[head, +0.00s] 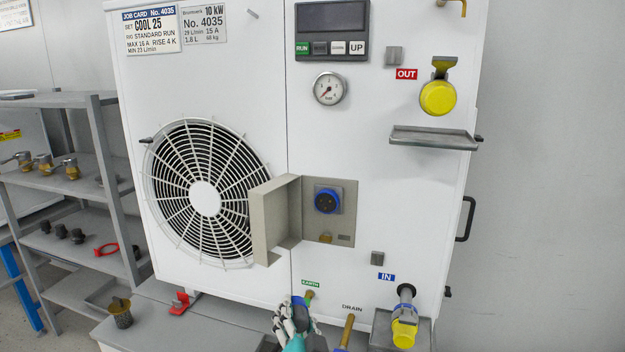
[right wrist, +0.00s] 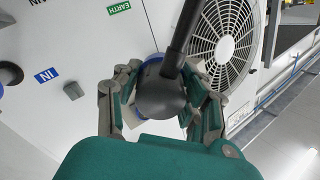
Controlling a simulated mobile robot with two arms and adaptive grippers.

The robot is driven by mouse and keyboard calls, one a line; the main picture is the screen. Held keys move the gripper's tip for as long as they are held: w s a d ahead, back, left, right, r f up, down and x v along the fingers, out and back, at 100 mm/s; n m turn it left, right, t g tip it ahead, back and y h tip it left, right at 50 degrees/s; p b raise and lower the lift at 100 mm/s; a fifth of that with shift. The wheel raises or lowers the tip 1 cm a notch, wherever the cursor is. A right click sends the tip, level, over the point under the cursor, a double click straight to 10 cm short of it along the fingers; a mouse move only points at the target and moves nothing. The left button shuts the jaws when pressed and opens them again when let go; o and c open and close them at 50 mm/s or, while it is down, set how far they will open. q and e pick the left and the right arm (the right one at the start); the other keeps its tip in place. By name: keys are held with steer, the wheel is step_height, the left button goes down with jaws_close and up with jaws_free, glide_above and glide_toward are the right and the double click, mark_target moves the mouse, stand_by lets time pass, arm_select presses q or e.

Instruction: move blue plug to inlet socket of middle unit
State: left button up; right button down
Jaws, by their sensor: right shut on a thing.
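My right gripper (head: 297,314) is at the bottom of the head view, below the EARTH label and left of the drain pipe. In the right wrist view its fingers (right wrist: 162,82) are shut around the dark rounded back of a plug (right wrist: 160,98), with a thick black cable (right wrist: 182,38) running off it. A little blue shows by the fingers in the head view; the plug's front is hidden. The blue round socket (head: 327,201) sits empty in a recessed panel of the white unit (head: 225,85), its grey cover (head: 275,215) swung open to the left. The gripper is below the socket, apart from it. My left gripper is out of view.
A yellow-capped outlet (head: 438,97) and a small shelf (head: 433,138) project at upper right. The IN pipe with a yellow cap (head: 404,333) stands at lower right. Grey shelving (head: 75,180) with fittings is at left. The open cover juts out beside the socket.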

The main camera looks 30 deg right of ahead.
steer(key=w+d+r+m+g+h+p, duration=0.1)
steer(key=w+d+r+m+h+p, duration=0.1)
steer(key=r+m+p, duration=0.35)
steer(key=w+d+r+m+g+h+p, duration=0.1)
steer(key=d+r+m+g+h+p, duration=0.1)
steer(key=d+r+m+p, duration=0.25)
steer(key=m+g+h+p, duration=0.2)
steer(key=m+h+p, duration=0.1)
steer(key=m+p, duration=0.4)
glide_toward(326, 202)
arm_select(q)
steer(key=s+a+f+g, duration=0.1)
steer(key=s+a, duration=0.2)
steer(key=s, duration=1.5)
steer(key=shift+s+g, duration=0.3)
arm_select(e)
steer(key=shift+f, duration=0.1)
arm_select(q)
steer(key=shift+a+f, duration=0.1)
arm_select(e)
steer(key=shift+w+d, duration=0.1)
steer(key=shift+d, duration=0.05)
steer(key=shift+b+x, duration=0.95)
steer(key=shift+x, duration=1.8)
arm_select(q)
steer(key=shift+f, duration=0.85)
arm_select(e)
steer(key=shift+w, duration=0.1)
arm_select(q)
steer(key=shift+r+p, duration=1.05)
